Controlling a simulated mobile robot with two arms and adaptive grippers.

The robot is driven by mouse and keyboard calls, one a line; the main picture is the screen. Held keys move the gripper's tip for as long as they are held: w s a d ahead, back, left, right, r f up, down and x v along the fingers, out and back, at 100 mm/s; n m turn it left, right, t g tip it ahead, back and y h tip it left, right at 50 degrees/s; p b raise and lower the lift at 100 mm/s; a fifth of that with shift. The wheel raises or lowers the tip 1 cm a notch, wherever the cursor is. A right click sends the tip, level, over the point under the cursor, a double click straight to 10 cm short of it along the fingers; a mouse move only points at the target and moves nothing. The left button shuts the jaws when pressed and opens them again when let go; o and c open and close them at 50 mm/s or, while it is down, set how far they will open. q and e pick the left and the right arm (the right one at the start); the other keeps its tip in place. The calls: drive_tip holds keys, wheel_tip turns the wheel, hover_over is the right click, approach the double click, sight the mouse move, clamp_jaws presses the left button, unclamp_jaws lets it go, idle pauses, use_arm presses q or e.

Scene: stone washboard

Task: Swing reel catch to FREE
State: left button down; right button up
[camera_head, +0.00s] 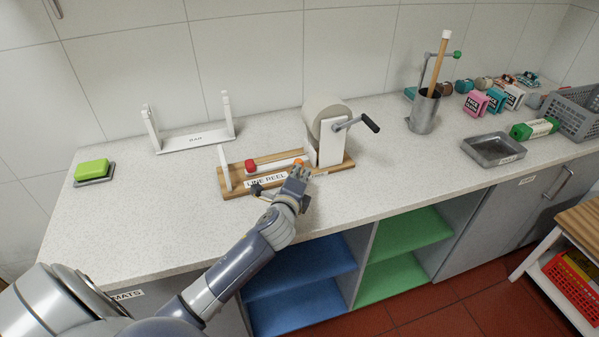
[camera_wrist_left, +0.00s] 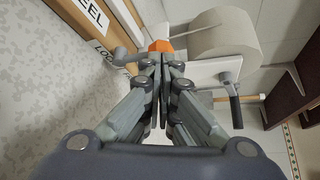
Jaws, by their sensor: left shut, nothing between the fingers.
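The line reel stands on a wooden base (camera_head: 232,189) on the counter, with a pale roll (camera_head: 322,112) and a dark-handled crank (camera_head: 369,123). The roll (camera_wrist_left: 222,33) and crank (camera_wrist_left: 234,105) also show in the wrist view. An orange knob (camera_wrist_left: 160,45) and a grey lever (camera_wrist_left: 124,57) lie just beyond my fingertips, beside a partly hidden label (camera_wrist_left: 104,52). My left gripper (camera_head: 303,172) is shut and empty at the front edge of the base; it also shows in the wrist view (camera_wrist_left: 161,62). I cannot tell whether it touches the knob. My right gripper is out of view.
A white bar stand (camera_head: 192,141) and a green sponge (camera_head: 91,168) are to the left. A metal cup (camera_head: 423,115), a shallow tray (camera_head: 491,149) and a grey basket (camera_head: 575,117) are to the right. The counter between reel and cup is clear.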

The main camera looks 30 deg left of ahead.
use_arm(q)
drive_tip(key=shift+w+d+r+p, duration=0.15)
drive_tip(key=shift+w+p, duration=0.05)
drive_tip(key=shift+p, duration=0.3)
drive_tip(key=shift+w+m+g+p, duration=0.1)
drive_tip(key=shift+m+g+p, duration=0.2)
drive_tip(key=shift+m, duration=0.1)
drive_tip(key=shift+w+d+p, duration=0.15)
drive_tip(key=shift+d+p, duration=0.05)
drive_tip(key=shift+p, duration=0.35)
drive_tip(key=shift+w+d+p, duration=0.2)
drive_tip(key=shift+w+p, duration=0.05)
drive_tip(key=shift+p, duration=0.15)
drive_tip(key=shift+w+d+f, duration=0.2)
drive_tip(key=shift+w+d, duration=0.25)
drive_tip(key=shift+w, duration=0.15)
drive_tip(key=shift+w+d+f, duration=0.55)
drive_tip(key=shift+w, duration=0.1)
drive_tip(key=shift+r, duration=0.1)
